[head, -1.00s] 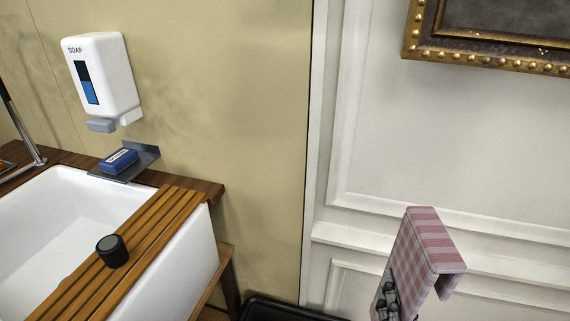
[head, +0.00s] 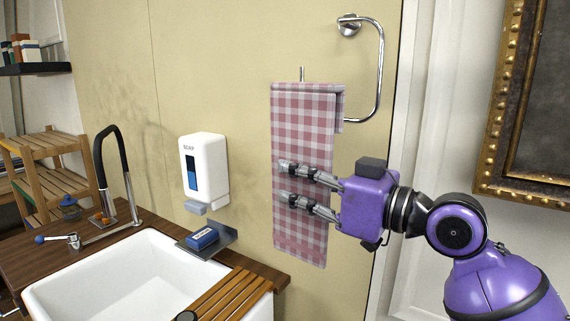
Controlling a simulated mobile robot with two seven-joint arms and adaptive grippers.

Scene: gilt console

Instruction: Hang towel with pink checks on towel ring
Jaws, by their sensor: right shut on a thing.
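The pink-checked towel (head: 302,130) hangs upright and folded over, with a short flap at its upper right. The towel ring (head: 380,70) is an open chrome loop on the beige wall. Its lower bar runs left behind or into the towel's fold, and a short upturned end shows above the towel's top edge. The bar sits lower than the fold's top at the right; whether the towel rests on it I cannot tell. My right gripper (head: 287,181) comes from the right and is shut on the towel around mid-height. My left gripper is not in view.
A white soap dispenser (head: 205,168) is on the wall left of the towel, above a small shelf with a blue soap box (head: 202,239). A white sink (head: 130,275) in a wooden counter is below. A gilt frame (head: 490,150) hangs at the right.

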